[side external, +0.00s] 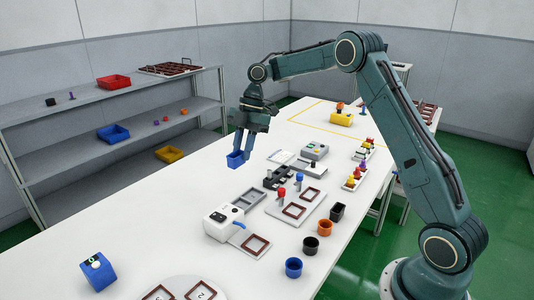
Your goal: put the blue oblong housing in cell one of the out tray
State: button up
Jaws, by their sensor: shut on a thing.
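My gripper (243,146) hangs above the far left part of the white table, fingers pointing down. It is shut on a blue box-shaped housing (236,161), which looks open at the top. The housing seems to be held above the table; its exact height cannot be told. I cannot tell for sure which tray is the out tray. A light tray with brown square frames (314,210) lies right of the middle, and a round white plate with brown frames, one marked 2, (184,281) is at the bottom edge. Cell one cannot be read.
A white machine (222,223), a grey tray (240,203) and a dark fixture (277,178) stand mid-table. Several cups, one orange (325,228) and one blue (293,267), line the right. A blue cube (97,271) sits front left. The left table strip is clear.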

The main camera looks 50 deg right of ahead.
notch_tip(320, 180, down, 10)
jog(key=shift+f, duration=0.25)
jog(key=shift+f, duration=2.1)
jog(key=shift+f, duration=0.15)
jog(key=o, duration=0.9)
jog(key=shift+o, duration=0.2)
jog(key=v, duration=1.2)
jog(key=shift+r, duration=0.25)
